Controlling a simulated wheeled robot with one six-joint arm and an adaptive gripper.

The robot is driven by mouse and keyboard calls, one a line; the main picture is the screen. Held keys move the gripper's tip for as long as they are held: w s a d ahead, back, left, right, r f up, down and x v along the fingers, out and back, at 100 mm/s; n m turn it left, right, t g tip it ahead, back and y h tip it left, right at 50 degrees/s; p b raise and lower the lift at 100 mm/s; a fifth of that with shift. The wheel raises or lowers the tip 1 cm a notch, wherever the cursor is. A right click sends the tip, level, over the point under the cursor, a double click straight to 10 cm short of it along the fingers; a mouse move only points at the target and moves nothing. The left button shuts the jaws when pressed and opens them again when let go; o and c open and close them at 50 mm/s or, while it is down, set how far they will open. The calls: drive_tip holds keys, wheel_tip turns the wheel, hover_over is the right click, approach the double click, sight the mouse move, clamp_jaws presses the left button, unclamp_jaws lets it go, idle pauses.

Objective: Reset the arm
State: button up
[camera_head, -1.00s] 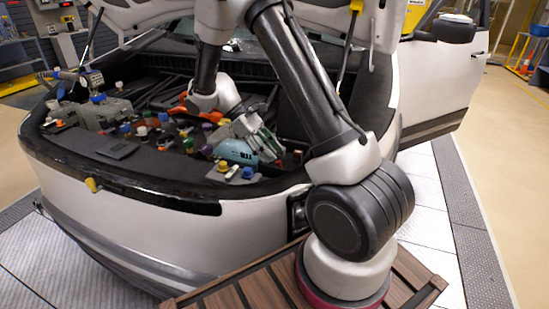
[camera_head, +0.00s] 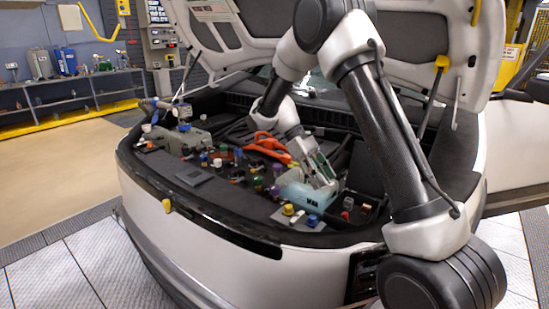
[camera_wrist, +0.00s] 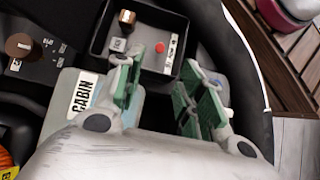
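My gripper (camera_head: 322,168) is over the open engine bay, beside and above a light blue part (camera_head: 296,194) near the front edge. In the wrist view my gripper (camera_wrist: 162,75) has its two green-padded fingers spread apart, with nothing seen held between them. Next to the left finger is a white label reading CABIN (camera_wrist: 83,94). A black tray (camera_wrist: 153,62) with a red button (camera_wrist: 160,47) and a brown knob lies beyond the fingertips. Whether the fingers touch the blue part is unclear.
The car's raised hood (camera_head: 225,30) and a prop rod (camera_head: 437,85) stand close to my arm. Several coloured caps, an orange handle (camera_head: 268,143) and a yellow cap (camera_head: 288,209) crowd the bay. A shelf bench (camera_head: 65,90) stands at the back left. The left floor is clear.

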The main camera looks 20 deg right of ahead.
drive_tip(key=s+d+r+m+t+y, duration=0.1)
drive_tip(key=s+r+m+t, duration=0.1)
drive_tip(key=s+r, duration=0.3)
drive_tip(key=s+d+r+m+t+y, duration=0.1)
drive_tip(key=s+r+t, duration=0.4)
drive_tip(key=s, duration=0.6)
drive_tip(key=s+d+r+m+t+y, duration=0.1)
drive_tip(key=s+r+m+t+y, duration=0.2)
drive_tip(key=s, duration=0.6)
wheel_tip(320, 180, up, 2)
drive_tip(key=shift+d+r+m+t, duration=0.3)
drive_tip(key=shift+m+t, duration=0.2)
drive_tip(key=shift+m, duration=0.3)
drive_tip(key=shift+s+d, duration=0.1)
drive_tip(key=shift+s, duration=0.05)
